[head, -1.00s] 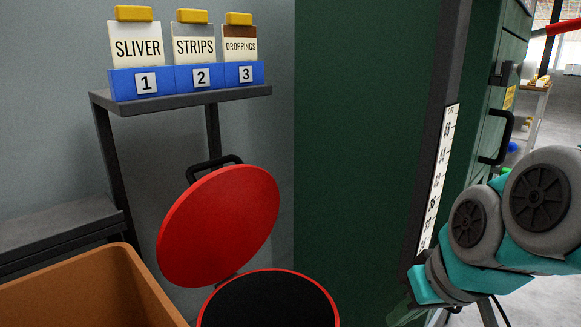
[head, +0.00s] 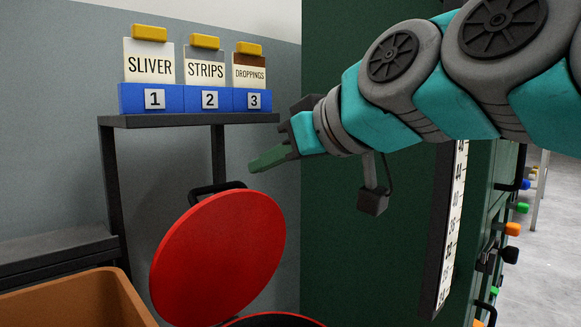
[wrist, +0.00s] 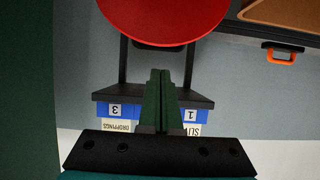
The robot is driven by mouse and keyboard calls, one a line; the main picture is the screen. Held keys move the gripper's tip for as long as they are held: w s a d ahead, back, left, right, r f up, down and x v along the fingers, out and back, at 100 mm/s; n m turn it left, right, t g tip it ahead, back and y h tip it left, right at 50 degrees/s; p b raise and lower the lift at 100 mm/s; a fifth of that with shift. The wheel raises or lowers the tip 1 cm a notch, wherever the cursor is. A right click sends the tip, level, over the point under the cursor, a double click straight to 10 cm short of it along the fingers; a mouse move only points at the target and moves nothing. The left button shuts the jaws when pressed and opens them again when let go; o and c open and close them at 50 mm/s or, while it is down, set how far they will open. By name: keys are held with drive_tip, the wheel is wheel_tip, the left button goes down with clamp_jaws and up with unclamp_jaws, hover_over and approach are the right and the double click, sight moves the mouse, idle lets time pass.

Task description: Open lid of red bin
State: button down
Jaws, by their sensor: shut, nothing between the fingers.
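The red bin's round lid (head: 217,258) stands raised and tilted back, its red face toward me. A black handle (head: 216,188) sits at its upper edge. Only a sliver of the bin's red rim (head: 275,321) shows at the bottom of the head view. My gripper (head: 256,163) is shut and empty, above and to the right of the handle, apart from the lid. In the wrist view, which looks upside down, the shut fingers (wrist: 160,75) point toward the lid (wrist: 165,16), which is cut off by the top edge.
A dark shelf (head: 190,119) with blue numbered card boxes (head: 186,98) stands behind the lid. A brown bin (head: 75,298) is at lower left. A tall green cabinet (head: 362,250) with a scale strip (head: 452,235) stands to the right.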

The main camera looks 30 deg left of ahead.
sight(217, 186)
drive_tip(key=x, duration=1.1)
drive_tip(key=shift+w+a+f, duration=0.1)
drive_tip(key=shift+a+f, duration=0.15)
drive_tip(key=shift+a, duration=0.1)
drive_tip(key=shift+w+a+r, duration=0.1)
drive_tip(key=shift+w+a, duration=0.05)
drive_tip(key=shift+a, duration=0.05)
drive_tip(key=w+a+g+h+p, duration=0.1)
drive_tip(key=w+a+h+p, duration=0.1)
drive_tip(key=a+p, duration=0.3)
drive_tip(key=shift+a+h, duration=0.3)
drive_tip(key=shift+a, duration=0.2)
drive_tip(key=v, duration=1.3)
drive_tip(key=shift+d+r+p, duration=0.25)
drive_tip(key=shift+r+p, duration=0.05)
drive_tip(key=shift+r, duration=0.1)
